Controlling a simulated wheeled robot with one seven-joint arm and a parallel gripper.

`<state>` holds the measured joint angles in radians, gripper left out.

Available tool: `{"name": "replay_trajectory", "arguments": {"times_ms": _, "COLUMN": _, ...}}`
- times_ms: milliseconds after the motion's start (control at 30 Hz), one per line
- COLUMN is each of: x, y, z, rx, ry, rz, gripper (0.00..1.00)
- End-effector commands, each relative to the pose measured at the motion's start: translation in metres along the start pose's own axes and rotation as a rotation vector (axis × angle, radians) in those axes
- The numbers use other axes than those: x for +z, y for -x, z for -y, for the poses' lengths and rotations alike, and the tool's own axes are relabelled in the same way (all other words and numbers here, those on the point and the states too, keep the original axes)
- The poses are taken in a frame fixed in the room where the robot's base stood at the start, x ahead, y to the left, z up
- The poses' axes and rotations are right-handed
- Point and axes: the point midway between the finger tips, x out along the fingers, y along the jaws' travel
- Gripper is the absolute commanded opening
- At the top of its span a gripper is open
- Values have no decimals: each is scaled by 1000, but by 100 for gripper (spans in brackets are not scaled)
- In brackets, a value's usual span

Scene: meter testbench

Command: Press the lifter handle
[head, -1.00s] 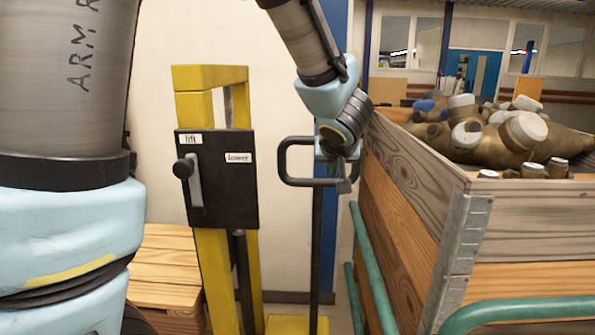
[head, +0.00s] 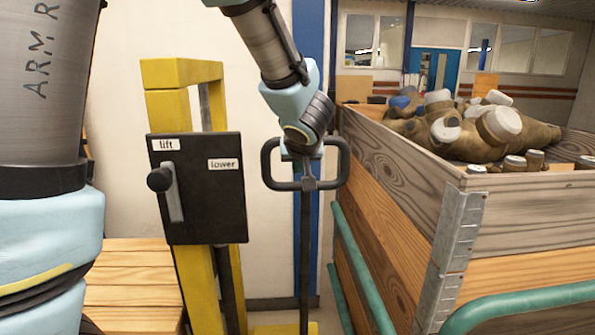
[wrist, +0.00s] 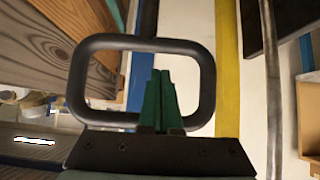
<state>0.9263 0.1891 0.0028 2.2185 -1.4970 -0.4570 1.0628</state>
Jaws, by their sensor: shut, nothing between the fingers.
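The lifter handle is a black rounded loop (head: 267,165) on top of a thin upright post, in the middle of the head view. It also shows in the wrist view (wrist: 205,80), framing the green fingers of my gripper (wrist: 161,76). The fingers are shut and empty, and their tips appear inside the loop's opening. I cannot tell whether they touch the loop or pass through it. In the head view my wrist is just above the loop, and the fingertips are mostly hidden.
A yellow frame (head: 165,73) carries a black panel (head: 215,205) marked lift and lower, with a knobbed lever (head: 160,179), left of the loop. A wooden crate (head: 390,180) with green rails (head: 350,260) stands close on the right, holding capped brown fittings. Wooden slats (head: 130,275) lie lower left.

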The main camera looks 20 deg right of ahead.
Motion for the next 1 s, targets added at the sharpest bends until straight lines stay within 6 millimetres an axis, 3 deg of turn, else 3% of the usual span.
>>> {"name": "replay_trajectory", "arguments": {"times_ms": 200, "x": 3, "y": -44, "z": 1, "rx": -2, "ry": 1, "rz": 1, "gripper": 0}}
{"name": "replay_trajectory", "arguments": {"times_ms": 400, "x": 2, "y": -68, "z": 0, "rx": -1, "ry": -1, "rz": 0, "gripper": 0}}
{"name": "replay_trajectory", "arguments": {"times_ms": 1000, "x": 1, "y": -76, "z": -2, "rx": 0, "ry": 0, "rz": -6, "gripper": 0}}
